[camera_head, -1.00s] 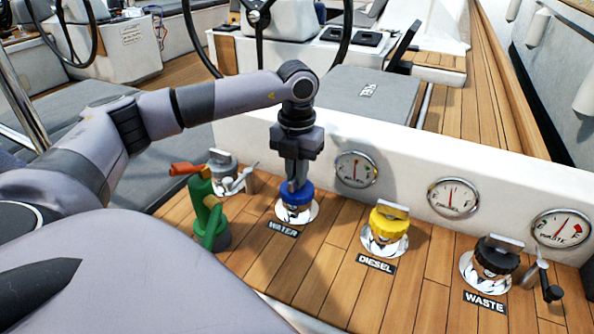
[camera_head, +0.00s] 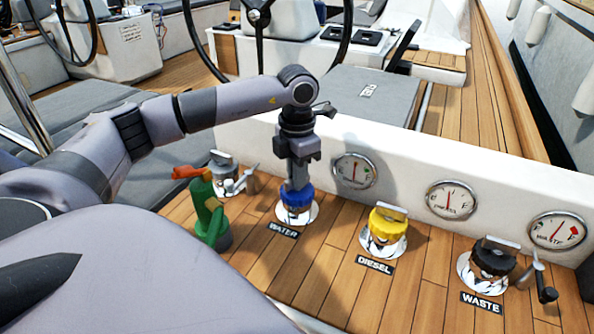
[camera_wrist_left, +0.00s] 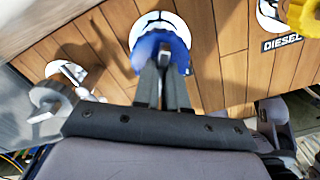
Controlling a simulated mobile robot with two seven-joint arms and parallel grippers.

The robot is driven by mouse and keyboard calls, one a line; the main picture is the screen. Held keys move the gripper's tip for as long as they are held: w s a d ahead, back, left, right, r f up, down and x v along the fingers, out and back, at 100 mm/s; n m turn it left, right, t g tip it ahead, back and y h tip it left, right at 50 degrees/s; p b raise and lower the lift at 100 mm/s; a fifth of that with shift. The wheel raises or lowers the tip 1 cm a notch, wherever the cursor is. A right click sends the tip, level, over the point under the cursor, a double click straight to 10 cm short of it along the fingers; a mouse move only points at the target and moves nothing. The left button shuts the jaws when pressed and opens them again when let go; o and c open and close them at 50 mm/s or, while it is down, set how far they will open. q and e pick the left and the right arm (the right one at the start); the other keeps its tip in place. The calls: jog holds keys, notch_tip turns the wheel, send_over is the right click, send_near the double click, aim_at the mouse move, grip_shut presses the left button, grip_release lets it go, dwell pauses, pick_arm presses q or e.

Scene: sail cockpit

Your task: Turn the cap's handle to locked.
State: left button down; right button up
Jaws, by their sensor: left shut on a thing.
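The blue cap (camera_head: 297,199) sits in its round metal deck plate, with the WATER label (camera_head: 283,230) in front of it. My left gripper (camera_head: 296,186) points down from above and is shut on the cap's handle. The handle itself is mostly hidden between the fingers. In the left wrist view the blue cap (camera_wrist_left: 158,50) is at the top middle, with the closed fingers (camera_wrist_left: 164,62) reaching onto it. I cannot make out a lock mark. My right gripper is not in view.
The yellow DIESEL cap (camera_head: 388,220) and the black WASTE cap (camera_head: 493,256) stand to the right. A green nozzle (camera_head: 207,212) with a red-orange end and a grey cap (camera_head: 224,170) are close on the left. Gauges line the white wall (camera_head: 410,165) behind.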

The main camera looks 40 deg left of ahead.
pick_arm(q)
jog(key=m, duration=0.5)
jog(key=shift+m, duration=0.3)
jog(key=m, duration=0.5)
jog(key=shift+m+p, duration=0.3)
jog(key=shift+p, duration=0.05)
jog(key=c, duration=1.2)
grip_release()
jog(key=shift+o, duration=0.2)
jog(key=shift+r, duration=3.6)
jog(key=shift+s, duration=0.1)
